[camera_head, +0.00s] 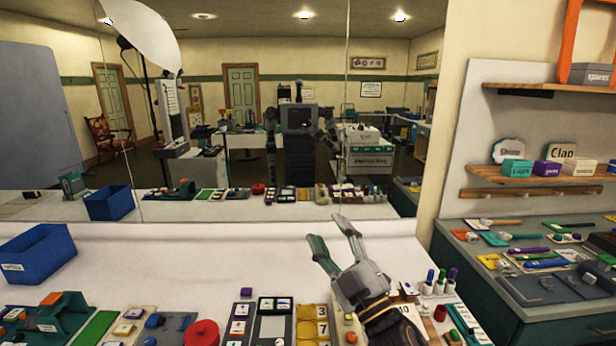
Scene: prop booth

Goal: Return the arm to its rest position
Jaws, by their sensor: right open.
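My right gripper (329,230) reaches in from the bottom right, above the white table (190,255). Its two fingers are spread, one greenish and one grey, and nothing is between them. Its wrist hides part of the items at the front of the table, near the yellow number cards (312,322). My left gripper does not show directly in the head view.
A blue bin (40,255) stands at the table's left. A red round object (201,333), trays and cards line the front edge. Upright markers (440,282) stand right of my wrist. A mirror (240,170) backs the table; its middle is clear.

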